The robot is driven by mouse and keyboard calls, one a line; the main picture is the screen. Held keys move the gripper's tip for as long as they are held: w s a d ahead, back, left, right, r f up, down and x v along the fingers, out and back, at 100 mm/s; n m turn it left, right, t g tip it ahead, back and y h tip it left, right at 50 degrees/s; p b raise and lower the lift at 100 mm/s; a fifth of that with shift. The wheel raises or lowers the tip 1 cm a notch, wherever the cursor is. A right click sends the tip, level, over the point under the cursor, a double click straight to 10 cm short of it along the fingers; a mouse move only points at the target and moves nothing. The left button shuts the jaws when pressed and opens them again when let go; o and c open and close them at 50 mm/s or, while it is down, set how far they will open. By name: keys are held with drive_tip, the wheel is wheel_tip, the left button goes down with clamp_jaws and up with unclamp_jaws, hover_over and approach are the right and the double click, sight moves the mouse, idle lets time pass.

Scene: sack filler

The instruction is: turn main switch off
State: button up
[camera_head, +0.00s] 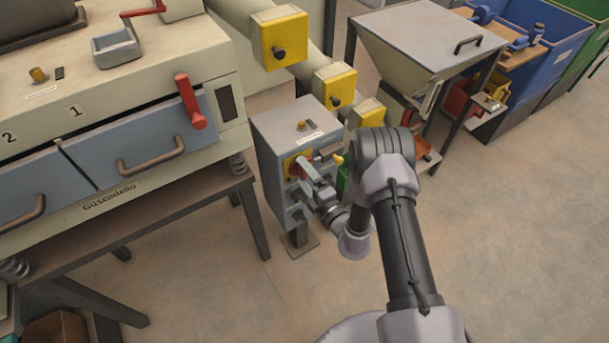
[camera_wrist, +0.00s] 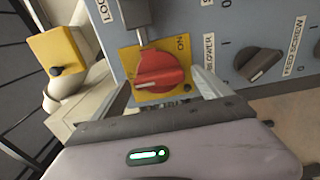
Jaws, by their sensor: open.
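The main switch is a red rotary knob (camera_wrist: 160,72) on a yellow plate (camera_wrist: 128,56), on the front of a grey control box (camera_head: 268,140). In the wrist view "ON" is printed on the plate at its upper right. In the head view the red knob (camera_head: 294,168) is partly hidden by my gripper. My gripper (camera_wrist: 164,88) is open, with one finger on each side of the knob. I cannot tell whether the fingers touch it.
Beside the main switch are black knobs labelled blower and feed screw (camera_wrist: 258,64). A grey bar (camera_wrist: 137,14) is just above the red knob. A machine with blue drawers (camera_head: 150,150) stands left of the box; a hopper (camera_head: 425,45) stands behind right. The floor at right is clear.

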drive_tip(key=p+v, duration=0.4)
drive_tip(key=v, duration=1.3)
drive_tip(key=shift+s+d, duration=0.15)
idle(1.3)
